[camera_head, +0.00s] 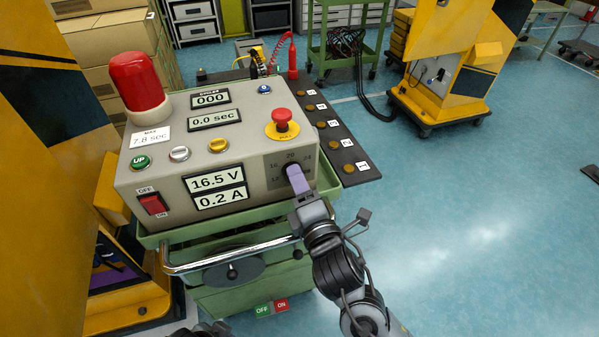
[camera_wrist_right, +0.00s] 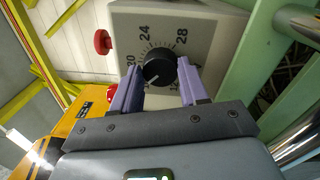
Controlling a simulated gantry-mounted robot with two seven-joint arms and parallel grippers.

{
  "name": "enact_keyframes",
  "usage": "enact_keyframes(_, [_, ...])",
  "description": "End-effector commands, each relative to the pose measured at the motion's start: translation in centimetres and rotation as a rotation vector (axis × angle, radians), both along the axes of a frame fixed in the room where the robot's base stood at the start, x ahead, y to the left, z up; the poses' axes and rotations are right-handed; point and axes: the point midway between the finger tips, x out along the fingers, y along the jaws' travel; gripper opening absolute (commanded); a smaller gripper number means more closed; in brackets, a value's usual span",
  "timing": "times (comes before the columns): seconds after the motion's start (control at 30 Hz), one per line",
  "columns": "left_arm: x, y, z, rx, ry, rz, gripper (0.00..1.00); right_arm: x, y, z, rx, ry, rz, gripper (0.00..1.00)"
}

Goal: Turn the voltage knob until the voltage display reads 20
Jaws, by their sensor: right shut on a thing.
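The voltage knob (camera_wrist_right: 158,68) is black with a pale pointer line, set in a numbered dial on the front of a grey control box (camera_head: 150,200). My right gripper (camera_head: 297,181) reaches the dial from the front. In the right wrist view its purple fingers (camera_wrist_right: 157,84) stand either side of the knob and are shut on it. In the head view the fingers hide most of the knob; dial marks 16, 20 and 24 show around it. The voltage display (camera_head: 215,180) reads 16.5 V, above a current display (camera_head: 220,198) of 0.2 A. My left gripper is not clearly visible.
A red emergency button (camera_head: 282,118), a red lamp (camera_head: 137,82), small knobs and a red switch (camera_head: 153,204) sit on the box. A chrome handle (camera_head: 230,258) runs along the green cart below.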

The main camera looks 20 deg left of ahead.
Motion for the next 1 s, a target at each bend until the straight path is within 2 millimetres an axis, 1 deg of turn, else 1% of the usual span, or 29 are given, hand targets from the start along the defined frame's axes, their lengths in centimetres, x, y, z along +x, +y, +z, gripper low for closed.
enact_keyframes(0.03, [0.0,0.0,1.4,0.002,0.0,-0.002,0.0,0.0,0.0,0.5,0.035,0.032,-0.001,0.13])
enact_keyframes(0.5, [0.0,0.0,7.9,0.001,0.0,-0.001,0.0,-0.1,0.1,0.3,0.386,0.295,-0.002,0.13])
enact_keyframes(0.8, [0.0,-0.2,10.7,-0.008,-0.001,0.006,0.0,-0.1,0.1,0.1,0.56,0.421,-0.002,0.13])
enact_keyframes(1.0, [0.0,-0.2,11.7,-0.01,-0.001,0.006,0.0,-0.1,0.1,-0.1,0.627,0.471,-0.002,0.13])
